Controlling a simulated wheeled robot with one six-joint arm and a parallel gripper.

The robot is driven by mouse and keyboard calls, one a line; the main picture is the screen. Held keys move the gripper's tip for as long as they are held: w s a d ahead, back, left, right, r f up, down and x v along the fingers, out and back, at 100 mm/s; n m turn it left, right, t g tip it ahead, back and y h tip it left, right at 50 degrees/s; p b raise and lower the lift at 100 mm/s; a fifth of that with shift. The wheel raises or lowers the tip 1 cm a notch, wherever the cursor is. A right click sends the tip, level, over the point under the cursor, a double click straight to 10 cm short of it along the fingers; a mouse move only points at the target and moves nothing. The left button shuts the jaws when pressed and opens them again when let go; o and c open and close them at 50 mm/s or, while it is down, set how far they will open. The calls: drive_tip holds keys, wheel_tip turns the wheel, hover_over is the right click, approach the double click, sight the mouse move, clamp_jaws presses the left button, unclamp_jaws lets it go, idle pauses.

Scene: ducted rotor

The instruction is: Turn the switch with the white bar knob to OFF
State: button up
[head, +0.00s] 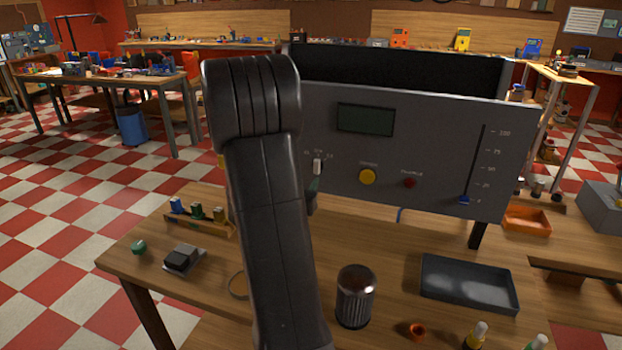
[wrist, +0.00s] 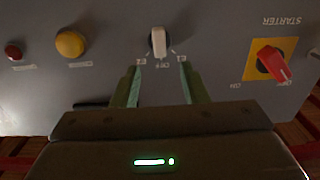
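The white bar knob (head: 317,167) is on the grey panel (head: 450,120), partly beside my arm in the head view. In the wrist view, which is upside down, the white bar knob (wrist: 159,43) points at the middle of three small marks, which are too small to read surely. My gripper (wrist: 160,68) is open, its two greenish fingers apart, with the tips just short of the knob and one to each side of it. No contact shows. In the head view my gripper (head: 314,186) is mostly hidden behind my arm.
A yellow button (wrist: 70,44) and a red button (wrist: 13,51) sit to one side of the knob. A red STARTER switch (wrist: 273,62) on a yellow plate sits on the other. A slider (head: 464,199) is at the panel's right. A dark cup (head: 355,296) and tray (head: 468,284) stand on the bench.

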sight(316, 168)
drive_tip(key=v, duration=0.5)
drive_tip(key=shift+s+a+b, duration=0.1)
drive_tip(key=shift+s+b, duration=0.2)
drive_tip(key=shift+b, duration=0.05)
drive_tip(key=p+x, duration=0.3)
drive_tip(key=x, duration=1.1)
drive_tip(key=shift+p, duration=0.35)
drive_tip(key=shift+s+n+p, duration=0.1)
drive_tip(key=shift+n+p, duration=0.2)
drive_tip(key=shift+f, duration=0.1)
drive_tip(key=shift+f+b, duration=0.1)
drive_tip(key=shift+b, duration=0.35)
